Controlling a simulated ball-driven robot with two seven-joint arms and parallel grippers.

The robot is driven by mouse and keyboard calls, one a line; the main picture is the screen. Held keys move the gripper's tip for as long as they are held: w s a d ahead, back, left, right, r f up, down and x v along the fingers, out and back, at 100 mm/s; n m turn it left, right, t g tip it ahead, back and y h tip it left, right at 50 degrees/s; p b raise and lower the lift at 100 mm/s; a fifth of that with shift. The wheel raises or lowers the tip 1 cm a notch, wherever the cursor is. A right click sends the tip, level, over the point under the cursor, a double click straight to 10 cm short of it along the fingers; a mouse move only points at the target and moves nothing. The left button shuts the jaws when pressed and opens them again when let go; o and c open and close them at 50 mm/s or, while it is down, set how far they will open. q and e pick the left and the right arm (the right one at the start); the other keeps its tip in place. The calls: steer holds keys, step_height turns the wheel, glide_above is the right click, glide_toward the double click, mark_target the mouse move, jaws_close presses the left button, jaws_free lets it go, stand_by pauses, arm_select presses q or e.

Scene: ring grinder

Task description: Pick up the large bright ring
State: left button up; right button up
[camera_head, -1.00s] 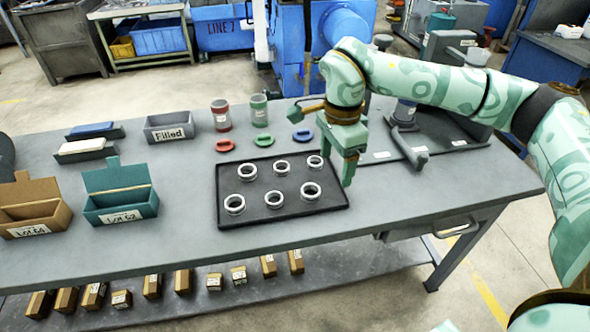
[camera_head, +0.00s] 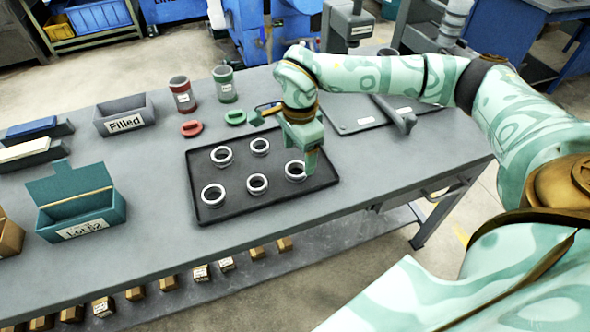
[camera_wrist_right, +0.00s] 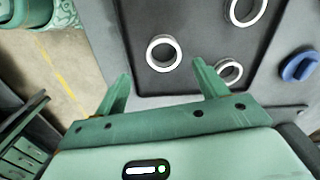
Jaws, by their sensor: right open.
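Several bright silvery rings lie flat on a black tray (camera_head: 232,210) on the bench. Which is the large one is hard to tell by size; the front right ring (camera_head: 287,173) is nearest my right gripper (camera_head: 308,168). The gripper hangs over the tray's right side, pointing down, and partly covers the view there. In the right wrist view its two fingers (camera_wrist_right: 161,70) are apart and empty. A ring (camera_wrist_right: 150,54) shows just beyond the fingertips, roughly in line with the gap, and a second ring (camera_wrist_right: 221,80) is beside the finger on the right. My left gripper is out of view.
A red cup (camera_head: 183,98) and a green cup (camera_head: 226,88) stand behind the tray, with a red lid (camera_head: 191,128) and a green lid (camera_head: 235,117). A grey "Filled" box (camera_head: 124,115) and a teal box (camera_head: 83,215) are left. Bare bench lies between teal box and tray.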

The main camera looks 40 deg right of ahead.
mark_target(296, 174)
steer(key=f, duration=0.1)
steer(key=f+b, duration=0.1)
steer(key=f, duration=0.3)
steer(key=shift+w+a+f+b, duration=0.1)
steer(key=shift+w+f+b, duration=0.05)
steer(key=shift+w+b, duration=0.25)
steer(key=c, duration=1.1)
steer(key=shift+r, duration=0.2)
